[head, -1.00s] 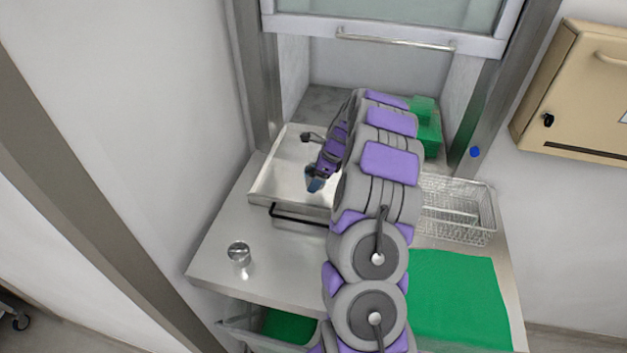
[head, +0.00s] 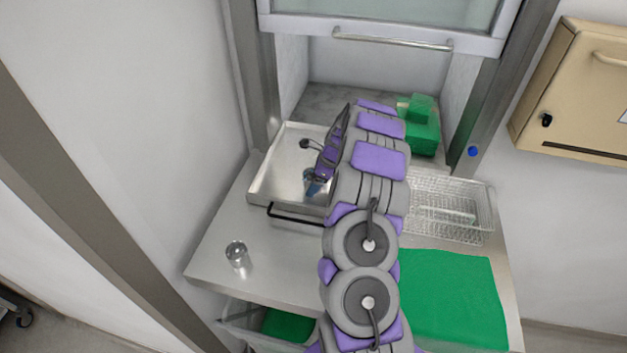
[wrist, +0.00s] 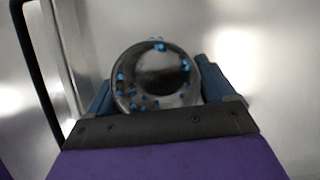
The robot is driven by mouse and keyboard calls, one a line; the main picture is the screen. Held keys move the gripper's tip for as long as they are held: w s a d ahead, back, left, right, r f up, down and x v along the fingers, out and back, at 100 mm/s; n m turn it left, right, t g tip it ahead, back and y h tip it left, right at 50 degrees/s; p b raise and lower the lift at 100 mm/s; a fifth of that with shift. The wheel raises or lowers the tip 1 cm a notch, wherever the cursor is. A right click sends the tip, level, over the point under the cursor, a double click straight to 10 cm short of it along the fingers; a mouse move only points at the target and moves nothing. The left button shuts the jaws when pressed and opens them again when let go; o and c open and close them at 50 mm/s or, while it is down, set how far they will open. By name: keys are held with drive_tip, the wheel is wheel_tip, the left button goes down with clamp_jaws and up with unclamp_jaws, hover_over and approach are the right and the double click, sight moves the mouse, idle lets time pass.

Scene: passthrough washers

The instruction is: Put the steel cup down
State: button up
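A steel cup (wrist: 157,76) with blue specks around its rim and wall sits between the blue fingers of my gripper (wrist: 157,90) in the wrist view. The fingers press against both its sides, and its dark hollow faces the camera. In the head view my gripper (head: 313,184) is over the right part of the shallow steel tray (head: 262,187). The held cup cannot be made out there. Whether its base touches the tray is not clear.
A small shiny cup-like vessel (head: 237,255) stands at the counter's left front. A wire basket (head: 480,215), a green mat (head: 455,300) and green blocks (head: 424,135) lie right of my arm. The tray's black handle (head: 290,217) faces front. The raised hatch (head: 395,42) hangs above.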

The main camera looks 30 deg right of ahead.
drive_tip(key=shift+o, duration=1.4)
drive_tip(key=shift+d, duration=0.15)
drive_tip(key=shift+a+r, duration=0.15)
drive_tip(key=shift+a, duration=0.4)
drive_tip(key=b+v, duration=0.2)
drive_tip(key=v, duration=1)
drive_tip(key=s+a+r+n+g, duration=0.1)
drive_tip(key=s+a+r+n, duration=0.35)
drive_tip(key=a, duration=0.45)
drive_tip(key=s+a+r+n+g, duration=0.1)
drive_tip(key=s+a+r+n, duration=0.3)
drive_tip(key=a, duration=0.4)
drive_tip(key=s+a+r+n+g, duration=0.1)
drive_tip(key=s+a+r+n, duration=0.1)
drive_tip(key=s+a+n, duration=0.5)
drive_tip(key=s+a+n+g+h, duration=0.1)
drive_tip(key=s+a+n, duration=0.3)
drive_tip(key=s, duration=0.7)
drive_tip(key=s+a+n+g+h, duration=0.1)
drive_tip(key=s+a+n+h, duration=0.1)
drive_tip(key=s+a+n, duration=0.2)
drive_tip(key=s+f+n, duration=0.1)
drive_tip(key=s+n, duration=0.2)
drive_tip(key=s, duration=0.5)
drive_tip(key=shift+w+d, duration=0.1)
drive_tip(key=shift+d, duration=0.05)
